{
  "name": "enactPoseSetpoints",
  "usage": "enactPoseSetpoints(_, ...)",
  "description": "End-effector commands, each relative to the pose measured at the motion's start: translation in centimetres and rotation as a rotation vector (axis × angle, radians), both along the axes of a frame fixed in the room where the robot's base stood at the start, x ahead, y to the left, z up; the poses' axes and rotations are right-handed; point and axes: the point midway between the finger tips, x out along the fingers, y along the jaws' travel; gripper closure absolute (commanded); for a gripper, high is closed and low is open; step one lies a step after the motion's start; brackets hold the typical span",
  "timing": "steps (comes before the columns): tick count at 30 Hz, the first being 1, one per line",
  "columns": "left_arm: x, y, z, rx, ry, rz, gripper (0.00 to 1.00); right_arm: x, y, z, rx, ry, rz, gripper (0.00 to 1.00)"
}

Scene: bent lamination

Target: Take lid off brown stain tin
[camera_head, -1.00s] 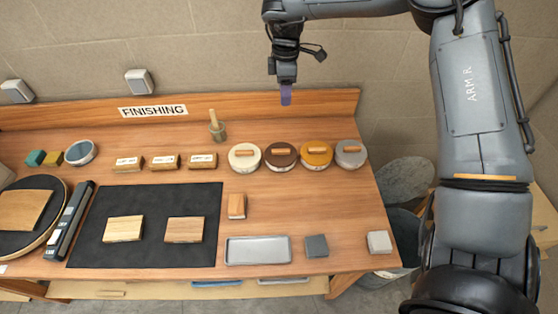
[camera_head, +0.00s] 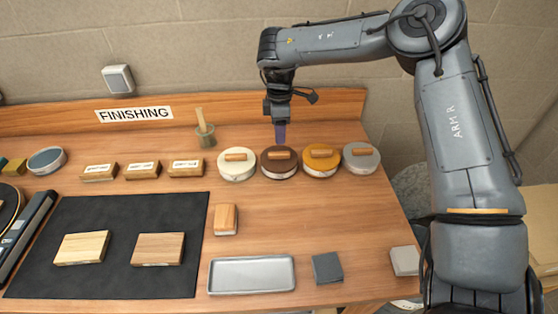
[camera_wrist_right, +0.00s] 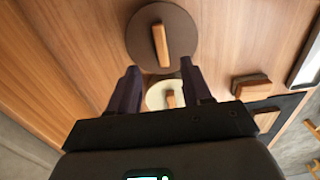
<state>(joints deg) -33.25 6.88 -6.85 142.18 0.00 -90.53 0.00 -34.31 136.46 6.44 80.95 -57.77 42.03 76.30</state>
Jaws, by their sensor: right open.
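The brown stain tin (camera_head: 280,163) stands in the row of tins at the back of the bench, with its dark brown lid on and a wooden bar handle (camera_head: 281,155) across the top. The lid also shows in the right wrist view (camera_wrist_right: 181,35), ahead of the fingers. My right gripper (camera_head: 280,136) points down over the back edge of the brown tin; it also shows in the right wrist view (camera_wrist_right: 160,90). Its fingers are apart, with nothing between them, and the handle lies beyond the tips. My left gripper is in neither view.
A white tin (camera_head: 238,163) stands close on the left of the brown tin. An orange tin (camera_head: 320,159) and a grey tin (camera_head: 361,157) stand on its right.

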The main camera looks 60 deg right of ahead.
Motion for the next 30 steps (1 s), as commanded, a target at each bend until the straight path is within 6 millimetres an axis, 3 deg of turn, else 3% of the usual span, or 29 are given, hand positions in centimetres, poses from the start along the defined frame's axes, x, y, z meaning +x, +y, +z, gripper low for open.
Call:
enactPoseSetpoints(3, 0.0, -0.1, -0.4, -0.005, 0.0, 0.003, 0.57, 0.0, 0.0, -1.8, 0.001, 0.002, 0.001, 0.51)
enactPoseSetpoints(11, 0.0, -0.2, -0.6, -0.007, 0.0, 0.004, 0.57, 0.0, 0.1, -3.2, 0.0, 0.001, 0.0, 0.51)
enactPoseSetpoints(21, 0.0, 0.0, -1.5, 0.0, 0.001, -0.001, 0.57, 0.0, 0.3, -7.2, 0.0, 0.001, 0.0, 0.51)
enactPoseSetpoints(30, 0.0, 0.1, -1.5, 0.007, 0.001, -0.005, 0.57, 0.0, 0.3, -7.7, 0.001, -0.001, 0.0, 0.51)
